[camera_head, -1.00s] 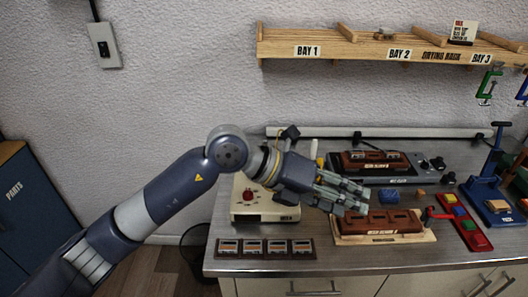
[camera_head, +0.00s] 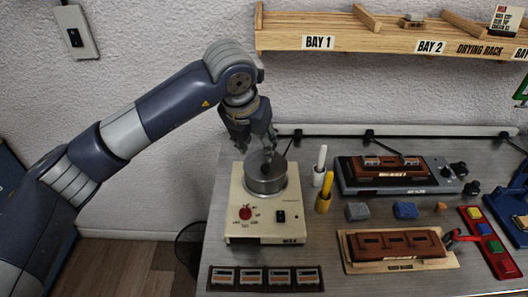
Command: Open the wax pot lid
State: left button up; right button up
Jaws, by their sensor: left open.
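The wax pot (camera_head: 265,217) is a cream box with a red knob and a black switch, standing at the left of the bench. A round metal lid (camera_head: 264,178) with a dark knob on top covers its cylinder. My left gripper (camera_head: 266,152) points down right above the lid, its fingers open around or just behind the knob. I cannot tell whether the fingers touch it. My right gripper is not in view.
White and yellow sticks (camera_head: 321,190) stand just right of the pot. A row of small framed pieces (camera_head: 265,279) lies in front. Wooden mould blocks (camera_head: 398,246) and a hot plate (camera_head: 395,175) are to the right. A drying rack (camera_head: 390,35) hangs on the wall above.

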pick_arm(q)
jog(key=p, duration=0.3)
send_over(265, 167)
jog(key=s, duration=0.2)
jog(key=f, duration=0.5)
jog(key=shift+s+a+f, duration=0.1)
jog(key=shift+a+f, duration=0.3)
jog(key=x, duration=0.2)
jog(key=shift+w+f, duration=0.25)
jog(key=shift+f, duration=0.05)
jog(key=shift+w+d+f, duration=0.15)
jog(key=shift+w+f, duration=0.05)
jog(key=shift+f, duration=0.3)
jog(key=c, duration=0.8)
grip_shut()
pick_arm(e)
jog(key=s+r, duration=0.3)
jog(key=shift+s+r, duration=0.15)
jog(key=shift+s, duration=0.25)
